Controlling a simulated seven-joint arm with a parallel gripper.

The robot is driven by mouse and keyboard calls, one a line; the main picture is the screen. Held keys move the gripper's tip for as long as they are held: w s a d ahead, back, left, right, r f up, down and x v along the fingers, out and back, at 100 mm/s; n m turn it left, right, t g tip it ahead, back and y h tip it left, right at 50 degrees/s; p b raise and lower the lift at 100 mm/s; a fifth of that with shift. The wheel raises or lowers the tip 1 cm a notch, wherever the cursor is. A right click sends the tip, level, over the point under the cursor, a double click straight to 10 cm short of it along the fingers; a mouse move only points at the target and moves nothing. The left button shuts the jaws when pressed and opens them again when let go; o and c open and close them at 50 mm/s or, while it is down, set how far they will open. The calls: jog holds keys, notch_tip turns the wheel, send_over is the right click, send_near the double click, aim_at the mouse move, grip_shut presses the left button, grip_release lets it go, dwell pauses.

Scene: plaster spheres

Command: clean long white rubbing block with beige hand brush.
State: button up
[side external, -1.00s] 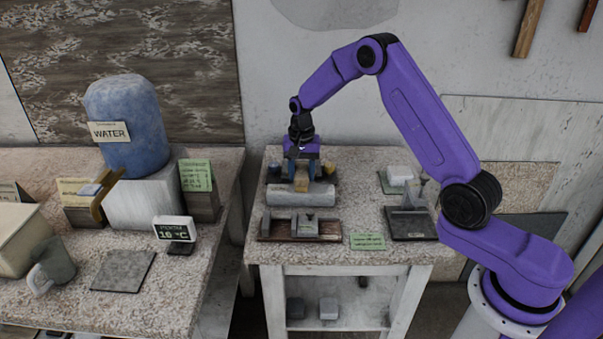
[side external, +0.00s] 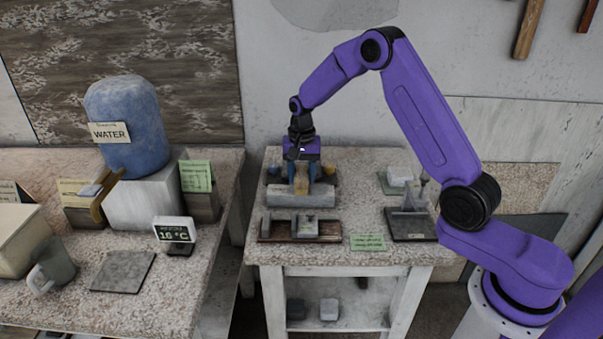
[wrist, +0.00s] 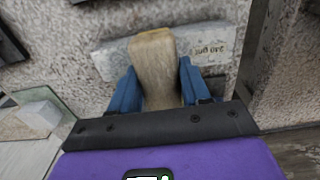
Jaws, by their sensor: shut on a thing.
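The long white rubbing block (side external: 283,198) lies flat on the speckled table. In the wrist view it shows as a pale grey bar (wrist: 206,47) with "240 grit" lettering. My gripper (side external: 301,176) is over the block, pointing down. Its blue fingers are shut on the beige hand brush (wrist: 153,68), one on each side. In the side view the brush (side external: 301,186) reaches down to the block's top, near its middle, and appears to touch it. The brush hides part of the block, and the exact contact is hidden.
In front of the block is a dark tray (side external: 271,237) with grey blocks, beside a green card (side external: 367,242). To the right are a pale block (side external: 400,175) on a green mat and a dark stand (side external: 413,225). The table between them is clear.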

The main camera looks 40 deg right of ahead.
jog(key=shift+f, duration=0.6)
dwell(0.5)
jog(key=shift+s+a, duration=0.75)
jog(key=shift+a, duration=0.05)
jog(key=shift+d, duration=0.1)
jog(key=shift+w+d, duration=1.5)
jog(key=shift+w, duration=0.05)
jog(key=shift+s+a, duration=1.55)
jog(key=shift+a, duration=0.05)
